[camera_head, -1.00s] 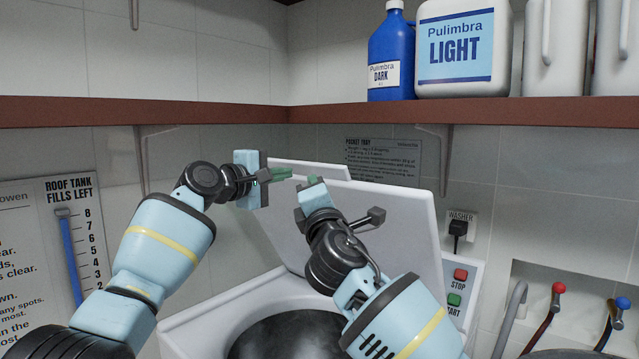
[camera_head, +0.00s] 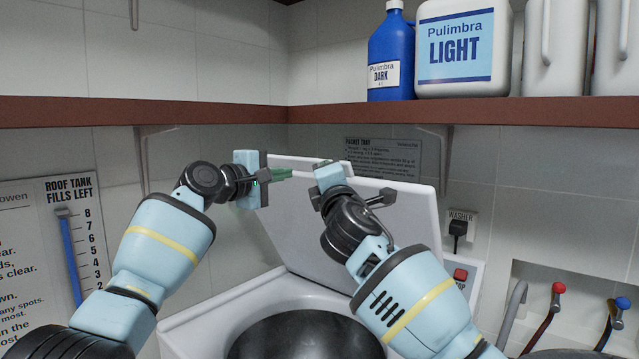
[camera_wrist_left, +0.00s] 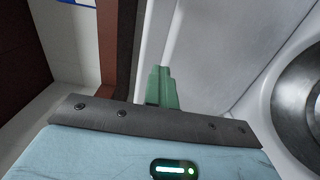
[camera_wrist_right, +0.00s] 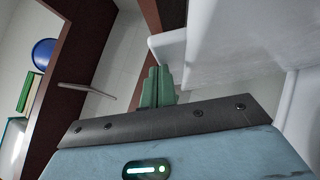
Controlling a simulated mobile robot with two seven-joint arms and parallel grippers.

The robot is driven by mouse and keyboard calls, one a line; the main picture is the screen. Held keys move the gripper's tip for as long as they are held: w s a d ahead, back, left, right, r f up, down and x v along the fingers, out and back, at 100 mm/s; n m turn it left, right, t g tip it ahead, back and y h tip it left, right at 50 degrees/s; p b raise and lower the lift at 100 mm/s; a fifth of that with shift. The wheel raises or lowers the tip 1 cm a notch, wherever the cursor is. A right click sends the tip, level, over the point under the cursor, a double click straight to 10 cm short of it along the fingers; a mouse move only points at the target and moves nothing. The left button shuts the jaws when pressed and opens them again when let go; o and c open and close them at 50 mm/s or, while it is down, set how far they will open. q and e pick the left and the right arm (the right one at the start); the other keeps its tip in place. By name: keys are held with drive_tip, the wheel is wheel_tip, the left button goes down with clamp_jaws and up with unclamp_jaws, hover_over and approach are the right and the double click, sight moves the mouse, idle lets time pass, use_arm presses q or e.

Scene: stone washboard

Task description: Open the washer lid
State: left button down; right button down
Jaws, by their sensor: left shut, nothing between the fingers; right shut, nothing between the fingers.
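The white washer lid (camera_head: 405,215) stands raised and leaning back behind the opening, and the dark round tub (camera_head: 300,338) shows below it. My left gripper (camera_head: 284,174) is shut and empty at the lid's upper left edge. Its green fingers (camera_wrist_left: 161,88) point along the white lid panel (camera_wrist_left: 215,45) in the left wrist view. My right gripper (camera_head: 322,164) is near the lid's top edge, its fingers mostly hidden by the hand. The right wrist view shows its green fingers (camera_wrist_right: 157,88) shut beside the white lid (camera_wrist_right: 235,45). I cannot tell whether either touches the lid.
A brown shelf (camera_head: 200,113) runs above the washer, holding a blue bottle (camera_head: 391,50) and a white jug (camera_head: 462,45). A red stop button (camera_head: 460,275) and a plug (camera_head: 458,230) are to the right. Red (camera_head: 558,288) and blue (camera_head: 622,303) taps are at far right.

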use_arm(q)
drive_tip(key=c, duration=1.5)
unclamp_jaws()
drive_tip(key=shift+s+a, duration=0.1)
drive_tip(key=shift+v, duration=5.9)
